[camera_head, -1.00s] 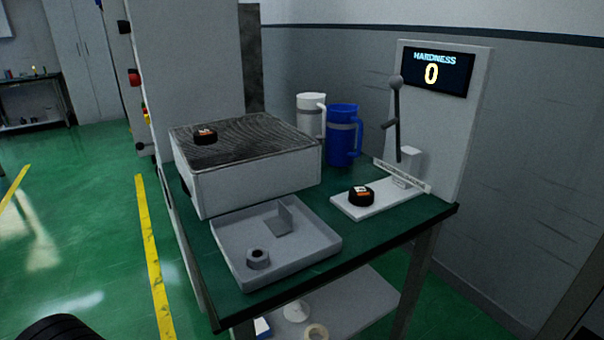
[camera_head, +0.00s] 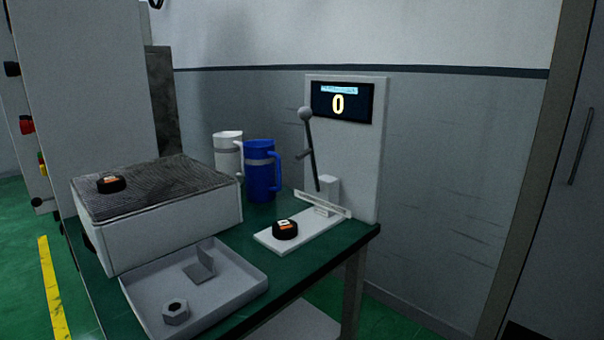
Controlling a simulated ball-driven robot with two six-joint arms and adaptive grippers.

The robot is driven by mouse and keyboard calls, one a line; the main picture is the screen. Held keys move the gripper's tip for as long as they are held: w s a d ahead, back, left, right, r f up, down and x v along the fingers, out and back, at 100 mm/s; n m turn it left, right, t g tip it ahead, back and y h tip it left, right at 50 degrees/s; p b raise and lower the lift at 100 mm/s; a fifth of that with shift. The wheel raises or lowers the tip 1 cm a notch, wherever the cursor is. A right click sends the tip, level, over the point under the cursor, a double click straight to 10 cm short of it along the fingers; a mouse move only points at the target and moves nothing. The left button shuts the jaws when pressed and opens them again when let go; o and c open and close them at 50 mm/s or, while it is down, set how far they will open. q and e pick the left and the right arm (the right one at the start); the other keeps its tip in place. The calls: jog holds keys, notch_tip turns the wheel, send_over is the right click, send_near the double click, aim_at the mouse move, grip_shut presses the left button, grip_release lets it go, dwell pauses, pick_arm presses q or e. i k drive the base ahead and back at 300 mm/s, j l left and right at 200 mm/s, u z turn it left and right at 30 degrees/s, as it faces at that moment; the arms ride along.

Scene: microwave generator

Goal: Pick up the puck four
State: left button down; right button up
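Two black pucks with orange-and-white labels show in the head view; I cannot read their numbers. One puck (camera_head: 285,230) sits on the white base plate (camera_head: 268,241) of the hardness tester. The other puck (camera_head: 111,184) lies on the dark ribbed top of a white box (camera_head: 165,228) at the left. The tester has a lever (camera_head: 309,150) and a display (camera_head: 342,102) reading 0. Neither of my grippers is in view.
A grey tray (camera_head: 245,292) at the table's front holds a hex nut (camera_head: 176,312) and a bent bracket (camera_head: 200,266). A white jug (camera_head: 228,153) and a blue jug (camera_head: 261,172) stand behind.

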aim_at(283, 229)
jog(key=i+l+u, duration=0.7)
jog(key=i+l, duration=0.3)
jog(key=l, duration=0.1)
